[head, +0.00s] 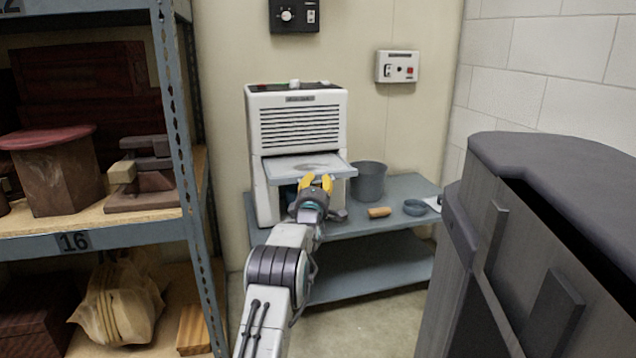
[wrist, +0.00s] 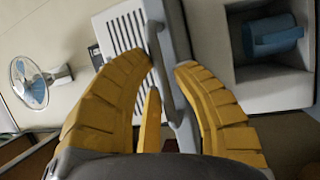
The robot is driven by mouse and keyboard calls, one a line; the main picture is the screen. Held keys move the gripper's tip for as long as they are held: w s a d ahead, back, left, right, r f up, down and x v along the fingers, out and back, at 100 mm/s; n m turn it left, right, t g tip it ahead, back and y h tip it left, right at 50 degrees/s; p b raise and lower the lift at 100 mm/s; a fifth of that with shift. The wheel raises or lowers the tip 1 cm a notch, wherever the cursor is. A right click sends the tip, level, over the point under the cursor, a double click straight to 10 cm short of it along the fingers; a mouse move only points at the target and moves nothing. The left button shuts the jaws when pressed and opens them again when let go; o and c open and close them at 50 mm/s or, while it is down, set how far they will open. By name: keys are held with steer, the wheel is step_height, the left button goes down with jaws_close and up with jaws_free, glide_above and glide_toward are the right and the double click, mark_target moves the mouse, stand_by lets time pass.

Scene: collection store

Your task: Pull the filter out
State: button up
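The filter (head: 310,167) is a pale flat panel sticking forward from the front slot of a white dehumidifier-like unit (head: 299,125), below its grille. In the wrist view the filter's front edge (wrist: 181,60) shows nearly edge-on, with a grey bar handle (wrist: 158,62) along it. My gripper (head: 315,180), with yellow fingers, is at the filter's front edge. In the wrist view my gripper (wrist: 165,66) has its fingertips apart, on either side of the handle. The handle is close to the left finger; whether they touch I cannot tell.
Loaded shelving (head: 75,240) stands left. A large dark grey container (head: 480,245) stands close on the right.

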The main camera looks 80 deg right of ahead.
steer(key=o, duration=0.4)
steer(key=shift+c, duration=0.2)
steer(key=shift+a, duration=0.1)
steer(key=a+f, duration=0.2)
steer(key=a, duration=0.9)
steer(key=shift+a, duration=0.3)
steer(key=shift+w+r, duration=0.1)
steer(key=shift+w, duration=0.05)
stand_by(0.6)
